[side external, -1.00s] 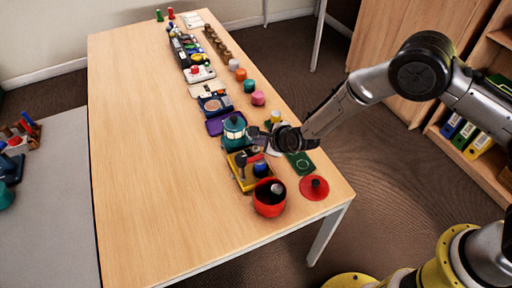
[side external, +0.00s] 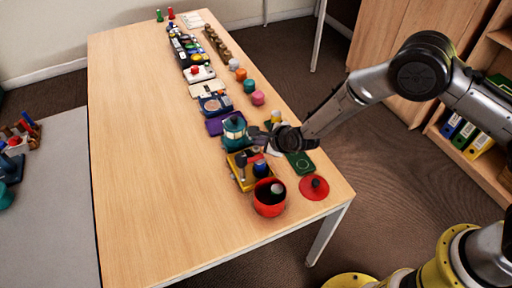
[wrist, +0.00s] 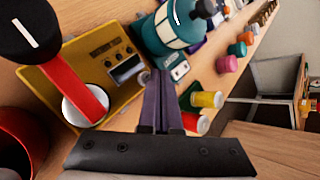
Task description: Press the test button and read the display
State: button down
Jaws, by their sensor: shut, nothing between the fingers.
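A yellow panel box (wrist: 112,45) lies left of my gripper in the wrist view; it also shows in the side view (side external: 238,181). It carries small dark knobs and a grey-framed window (wrist: 127,69) like a display; no reading is legible. A red bar (wrist: 88,96) with a black knob (wrist: 25,28) rises over a white disc on the box. I cannot tell which part is the test button. My gripper (wrist: 164,76) is shut and empty, its fingertips near the box's right edge; whether they touch it is unclear. In the side view my gripper (side external: 264,137) hangs beside the teal lantern.
The teal lantern (wrist: 165,35) stands close beyond the fingertips. A red pot (side external: 269,205), red disc (side external: 314,188) and green card (side external: 300,163) lie near the table's right end. Coloured cylinders (side external: 257,98) line the back. The table's front half (side external: 150,170) is clear.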

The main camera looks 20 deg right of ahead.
jog(key=shift+f, duration=0.2)
jog(key=shift+f, duration=0.2)
jog(key=shift+f, duration=0.5)
dwell(0.9)
jog(key=shift+r, duration=0.9)
jog(key=shift+r, duration=0.1)
notch_tip(320, 180, up, 5)
jog(key=shift+f, duration=0.1)
dwell(0.9)
